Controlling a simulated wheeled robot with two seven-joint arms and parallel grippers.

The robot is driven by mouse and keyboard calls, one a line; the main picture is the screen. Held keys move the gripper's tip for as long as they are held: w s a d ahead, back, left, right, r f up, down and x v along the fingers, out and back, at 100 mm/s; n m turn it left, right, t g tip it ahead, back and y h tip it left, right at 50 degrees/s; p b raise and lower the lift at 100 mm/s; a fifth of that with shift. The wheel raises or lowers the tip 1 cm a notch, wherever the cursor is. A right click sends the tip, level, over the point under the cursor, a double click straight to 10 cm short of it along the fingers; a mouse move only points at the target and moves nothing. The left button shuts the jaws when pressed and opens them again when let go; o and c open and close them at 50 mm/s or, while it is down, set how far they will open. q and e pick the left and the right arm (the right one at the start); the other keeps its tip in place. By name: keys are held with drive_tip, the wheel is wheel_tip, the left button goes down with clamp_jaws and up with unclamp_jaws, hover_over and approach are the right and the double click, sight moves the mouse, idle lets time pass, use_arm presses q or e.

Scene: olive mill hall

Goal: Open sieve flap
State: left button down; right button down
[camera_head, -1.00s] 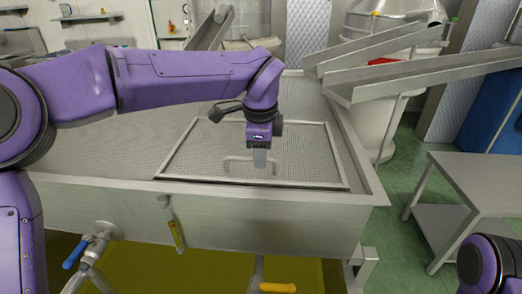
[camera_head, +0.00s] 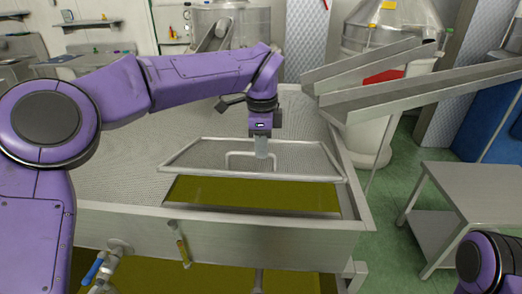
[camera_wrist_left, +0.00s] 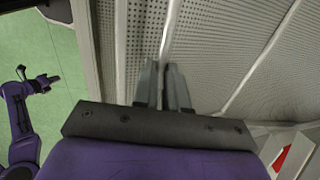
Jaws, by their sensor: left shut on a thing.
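The sieve flap (camera_head: 200,153) is a framed panel of perforated metal in the top of the steel tank. Its near edge is raised and tilted up in the head view, with yellow-green liquid (camera_head: 250,193) showing in the opening beneath. My left gripper (camera_head: 262,151) is shut on the flap's bent bar handle (camera_head: 230,161). In the left wrist view the fingers (camera_wrist_left: 163,78) close around the handle bar (camera_wrist_left: 171,28). In the head view only a purple part of my right arm shows at bottom right.
The steel tank's front rim (camera_head: 250,221) runs below the opening, with a blue-handled valve (camera_head: 93,271) at lower left. Metal chutes (camera_head: 430,90) slope over the tank's right back corner. A steel table (camera_head: 480,190) stands at right, with green floor between.

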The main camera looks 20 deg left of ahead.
use_arm(q)
drive_tip(key=w+a+r+p, duration=0.1)
drive_tip(key=w+r+p, duration=0.4)
drive_tip(key=r+p, duration=0.2)
drive_tip(key=shift+w+a+r+p, duration=0.15)
drive_tip(key=shift+w+r+p, duration=0.15)
drive_tip(key=shift+p, duration=0.15)
drive_tip(key=shift+f, duration=0.1)
